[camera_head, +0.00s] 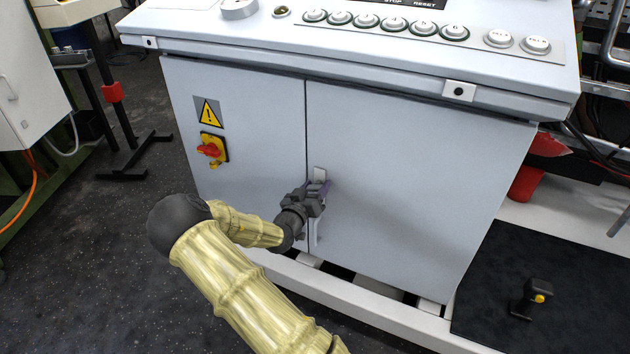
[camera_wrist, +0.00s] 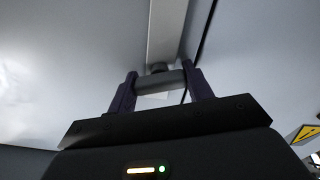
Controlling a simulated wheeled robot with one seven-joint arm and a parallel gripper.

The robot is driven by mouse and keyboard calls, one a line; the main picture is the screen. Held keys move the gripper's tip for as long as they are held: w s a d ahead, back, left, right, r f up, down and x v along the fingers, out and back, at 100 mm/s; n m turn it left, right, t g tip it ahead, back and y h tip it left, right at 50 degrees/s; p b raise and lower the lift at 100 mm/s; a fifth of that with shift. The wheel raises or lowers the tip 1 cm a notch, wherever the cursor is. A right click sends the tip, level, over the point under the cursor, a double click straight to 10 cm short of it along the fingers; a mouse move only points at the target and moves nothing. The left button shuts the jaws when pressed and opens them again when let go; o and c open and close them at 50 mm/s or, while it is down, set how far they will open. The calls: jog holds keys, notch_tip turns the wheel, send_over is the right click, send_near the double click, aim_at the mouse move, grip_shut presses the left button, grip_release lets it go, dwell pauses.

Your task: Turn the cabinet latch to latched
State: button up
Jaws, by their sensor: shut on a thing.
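The grey cabinet (camera_head: 400,190) has two doors that meet at a vertical seam. The cabinet latch (camera_head: 319,174) is a light grey plate at that seam, partly hidden by my gripper. My gripper (camera_head: 322,192) is at the latch, in front of the right door's edge. In the wrist view, my gripper's two dark purple fingers (camera_wrist: 160,85) are shut on the latch's grey handle (camera_wrist: 161,83), which lies crosswise between them. The latch's long plate (camera_wrist: 166,30) runs away behind the handle. I cannot tell the latch's exact angle from the head view.
A red and yellow rotary switch (camera_head: 211,149) and a yellow warning sign (camera_head: 209,113) are on the left door. Above is a console with several buttons (camera_head: 390,24). A dark mat (camera_head: 545,290) with a small black handle (camera_head: 532,297) lies at the right. Floor (camera_head: 110,240) is open at the left.

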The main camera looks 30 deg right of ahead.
jog(key=n+p, duration=0.2)
jog(key=shift+r+n, duration=0.2)
jog(key=shift+n, duration=0.2)
jog(key=n+p, duration=0.2)
jog(key=n, duration=0.1)
jog(key=shift+a+f+n+p, duration=0.1)
jog(key=shift+n+p, duration=0.2)
jog(key=shift+p, duration=0.05)
jog(key=n+p, duration=0.1)
jog(key=n, duration=0.2)
jog(key=shift+f+n, duration=0.1)
jog(key=shift+n, duration=0.2)
jog(key=shift+f+n, duration=0.1)
jog(key=shift+n, duration=1.8)
jog(key=o, duration=1)
jog(key=shift+p, duration=0.3)
